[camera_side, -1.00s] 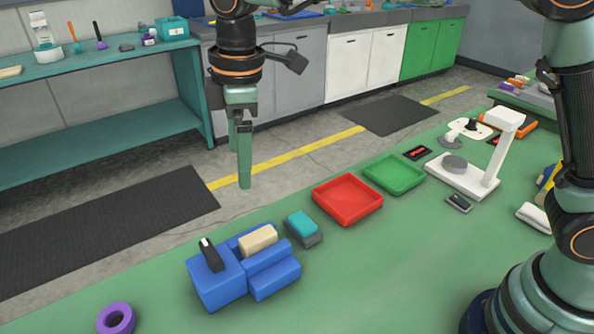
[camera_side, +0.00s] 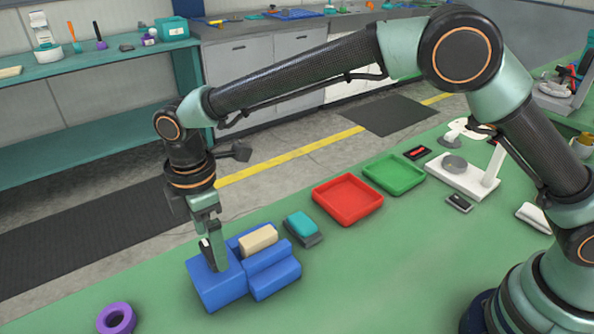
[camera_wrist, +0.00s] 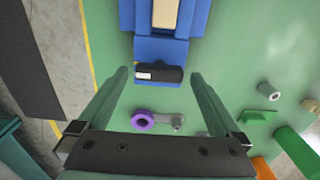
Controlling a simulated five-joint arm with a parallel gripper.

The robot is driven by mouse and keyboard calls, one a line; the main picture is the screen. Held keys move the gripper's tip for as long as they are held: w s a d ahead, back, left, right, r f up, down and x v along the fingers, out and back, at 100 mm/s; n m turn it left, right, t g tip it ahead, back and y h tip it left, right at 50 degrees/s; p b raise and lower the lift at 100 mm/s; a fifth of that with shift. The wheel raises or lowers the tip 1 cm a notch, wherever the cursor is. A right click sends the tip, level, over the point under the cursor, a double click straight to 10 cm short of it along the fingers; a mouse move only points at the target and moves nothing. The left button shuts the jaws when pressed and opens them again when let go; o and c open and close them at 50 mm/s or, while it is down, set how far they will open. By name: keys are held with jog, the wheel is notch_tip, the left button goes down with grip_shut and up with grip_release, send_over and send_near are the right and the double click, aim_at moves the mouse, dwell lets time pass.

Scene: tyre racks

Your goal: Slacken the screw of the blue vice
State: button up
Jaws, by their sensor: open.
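The blue vice (camera_side: 218,288) stands on the green bench in the side view. It holds a tan block (camera_side: 258,240) between its jaws. The vice also shows at the top of the wrist view (camera_wrist: 160,48). Its screw has a black handle (camera_wrist: 165,75) with a white mark, lying crosswise at the near end of the vice. My gripper (camera_wrist: 160,76) is open, its two fingers apart with the handle between their tips in the wrist view. In the side view my gripper (camera_side: 214,264) is low at the vice's left end and hides most of the handle. I cannot tell whether the fingers touch it.
A purple ring (camera_side: 116,319) lies on the bench left of the vice. A teal and grey block (camera_side: 302,226) sits close behind it to the right. Farther right are a red tray (camera_side: 347,217), a green tray (camera_side: 392,188) and a white stand (camera_side: 470,181).

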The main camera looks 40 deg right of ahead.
aim_at(208, 249)
jog(key=shift+f, duration=1.8)
jog(key=c, duration=1.1)
jog(key=n, duration=0.4)
jog(key=shift+n, duration=0.4)
jog(key=shift+c, duration=0.2)
jog(key=n, duration=0.5)
jog(key=shift+w+a, duration=0.15)
jog(key=n, duration=0.4)
jog(key=shift+n, duration=0.4)
jog(key=n, duration=0.4)
jog(key=shift+a+n, duration=0.15)
jog(key=shift+n, duration=0.15)
jog(key=o, duration=1.1)
jog(key=shift+o, duration=0.2)
jog(key=shift+r, duration=0.15)
